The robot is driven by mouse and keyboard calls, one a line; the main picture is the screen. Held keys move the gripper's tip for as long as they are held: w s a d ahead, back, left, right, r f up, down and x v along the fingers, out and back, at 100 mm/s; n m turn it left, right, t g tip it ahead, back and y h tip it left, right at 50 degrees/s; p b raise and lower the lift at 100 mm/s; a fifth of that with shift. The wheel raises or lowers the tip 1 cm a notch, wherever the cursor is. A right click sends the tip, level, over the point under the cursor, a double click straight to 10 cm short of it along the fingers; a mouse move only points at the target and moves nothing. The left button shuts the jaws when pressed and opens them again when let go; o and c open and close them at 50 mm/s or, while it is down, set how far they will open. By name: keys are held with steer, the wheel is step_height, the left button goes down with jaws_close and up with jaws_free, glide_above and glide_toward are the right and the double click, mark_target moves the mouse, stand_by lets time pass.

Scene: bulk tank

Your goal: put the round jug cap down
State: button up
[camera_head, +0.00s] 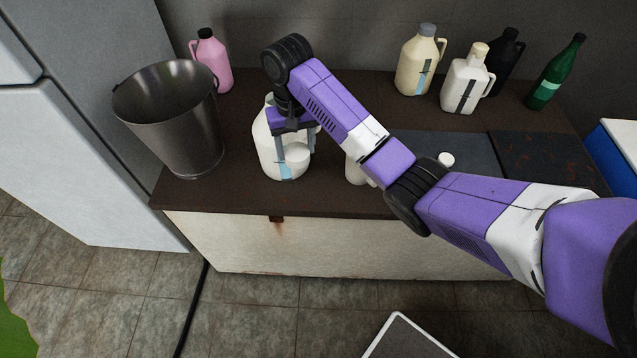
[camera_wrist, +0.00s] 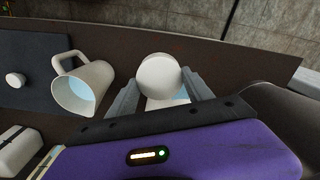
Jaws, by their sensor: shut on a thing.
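My gripper (camera_head: 297,150) points down over the left part of the dark counter. It is shut on a round white cap (camera_wrist: 158,74), which shows between the fingertips in the wrist view. In the head view a round white shape (camera_head: 298,154) shows at the fingers. A large white jug (camera_head: 266,150) with a light blue label stands right behind and around the gripper in that view; its top is partly hidden. I cannot tell whether the cap touches the jug or the counter.
A dark metal bucket (camera_head: 168,120) stands at the left. An open white pitcher (camera_wrist: 84,88) stands close by, mostly hidden by my arm in the head view. A small white cap (camera_head: 446,159) lies on a dark mat (camera_head: 470,150). Several bottles, including a pink one (camera_head: 212,62), line the back.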

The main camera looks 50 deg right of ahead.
steer(key=s+d+r+m+p, duration=0.1)
steer(key=s+d+m+p, duration=0.1)
steer(key=s+d, duration=0.2)
steer(key=b, duration=0.9)
glide_above(320, 192)
step_height(320, 192, down, 9)
step_height(320, 192, down, 6)
steer(key=shift+s+r+p, duration=0.1)
steer(key=shift+r+p, duration=0.05)
steer(key=shift+p, duration=0.2)
steer(key=shift+f, duration=2.5)
steer(key=shift+f, duration=0.1)
steer(key=o, duration=1.3)
